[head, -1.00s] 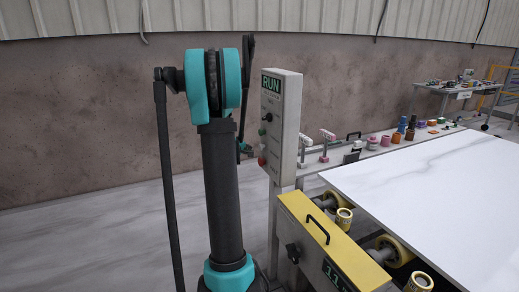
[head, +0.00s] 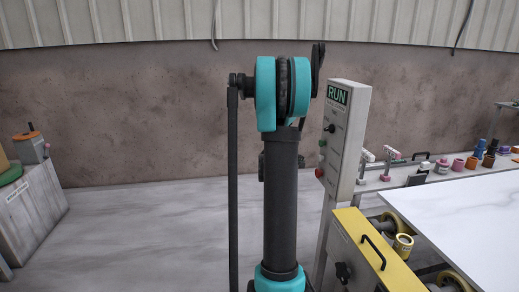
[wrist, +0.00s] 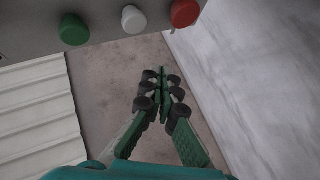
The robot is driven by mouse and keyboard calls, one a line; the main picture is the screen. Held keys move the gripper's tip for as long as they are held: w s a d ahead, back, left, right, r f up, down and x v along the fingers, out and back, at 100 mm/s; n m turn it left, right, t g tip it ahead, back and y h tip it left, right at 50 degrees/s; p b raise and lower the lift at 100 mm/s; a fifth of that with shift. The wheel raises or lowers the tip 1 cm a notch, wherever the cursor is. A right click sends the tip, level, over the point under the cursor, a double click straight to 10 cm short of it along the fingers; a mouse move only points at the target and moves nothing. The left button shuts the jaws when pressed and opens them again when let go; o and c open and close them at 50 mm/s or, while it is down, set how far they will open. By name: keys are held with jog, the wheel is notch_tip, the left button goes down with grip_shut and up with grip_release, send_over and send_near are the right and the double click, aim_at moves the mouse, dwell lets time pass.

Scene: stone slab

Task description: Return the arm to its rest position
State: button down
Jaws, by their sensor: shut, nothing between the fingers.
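My gripper (wrist: 162,82) shows in the wrist view with its green fingers drawn together and nothing between them. Its tips point toward the plain brown wall, beside the grey control panel that runs along the top of that view. My arm (head: 280,195) stands upright in the middle of the head view, with a teal joint at its top. It mostly hides the gripper in that view.
The RUN control panel (head: 342,140) stands close to the right of my arm. Its green (wrist: 73,30), white (wrist: 133,19) and red (wrist: 185,12) buttons show in the wrist view. A white slab (head: 470,215) lies at right. A grey cabinet (head: 30,205) stands at left, with open floor between.

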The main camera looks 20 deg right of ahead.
jog(key=s+a+f+y, duration=0.4)
jog(key=s+a, duration=0.5)
jog(key=a, duration=0.4)
jog(key=s+a+f+m+g+y, duration=0.1)
jog(key=s+a+f+y, duration=0.2)
jog(key=s+a, duration=0.6)
jog(key=s+a+f+y, duration=0.4)
jog(key=s+a, duration=0.6)
jog(key=a, duration=0.9)
jog(key=shift+f+m+y, duration=0.3)
jog(key=shift+f, duration=0.25)
jog(key=shift+s+d, duration=0.1)
